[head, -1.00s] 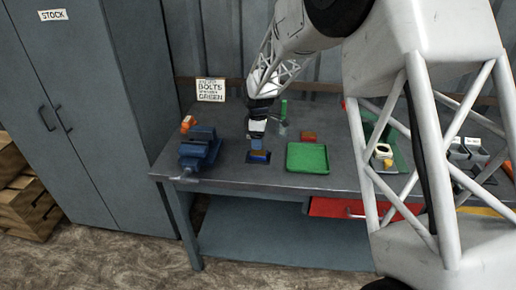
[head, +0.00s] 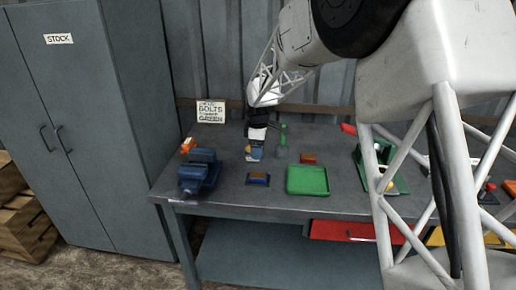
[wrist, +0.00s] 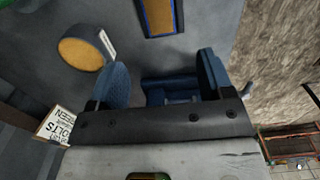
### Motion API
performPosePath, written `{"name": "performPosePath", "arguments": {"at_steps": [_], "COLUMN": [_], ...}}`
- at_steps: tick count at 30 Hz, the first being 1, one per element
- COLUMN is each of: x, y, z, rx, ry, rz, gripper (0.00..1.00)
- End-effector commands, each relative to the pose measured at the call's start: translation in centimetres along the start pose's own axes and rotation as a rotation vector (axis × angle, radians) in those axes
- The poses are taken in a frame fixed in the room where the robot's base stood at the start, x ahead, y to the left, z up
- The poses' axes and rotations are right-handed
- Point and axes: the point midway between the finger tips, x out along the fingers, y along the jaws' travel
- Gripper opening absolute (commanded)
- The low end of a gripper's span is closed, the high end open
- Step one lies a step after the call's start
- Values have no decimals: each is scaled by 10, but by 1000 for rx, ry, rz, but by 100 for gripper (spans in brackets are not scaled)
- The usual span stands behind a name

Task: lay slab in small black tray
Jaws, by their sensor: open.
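An orange-brown slab (head: 258,178) lies flat in a small dark tray with a bluish rim (head: 249,183) on the bench, between the vise and the green tray. In the wrist view the slab (wrist: 159,15) shows at the top edge, framed by the dark rim (wrist: 178,17). My gripper (head: 254,153) is above the bench, behind and clear of the small tray. In the wrist view my gripper (wrist: 162,76) has its two blue fingers wide apart with nothing held between them.
A blue vise (head: 198,174) stands left of the small tray, with an orange object (head: 187,146) behind it. A green tray (head: 307,181) lies to the right, with a red-brown block (head: 308,158) behind it. A round yellow-orange object (wrist: 80,52) sits near my fingers.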

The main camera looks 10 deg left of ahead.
Motion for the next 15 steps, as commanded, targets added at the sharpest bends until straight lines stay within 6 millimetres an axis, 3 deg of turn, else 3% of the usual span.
{"name": "performPosePath", "arguments": {"at_steps": [15], "x": [-6], "y": [-4], "z": [6], "rx": [18], "ry": [1], "rz": [4], "gripper": [74]}}
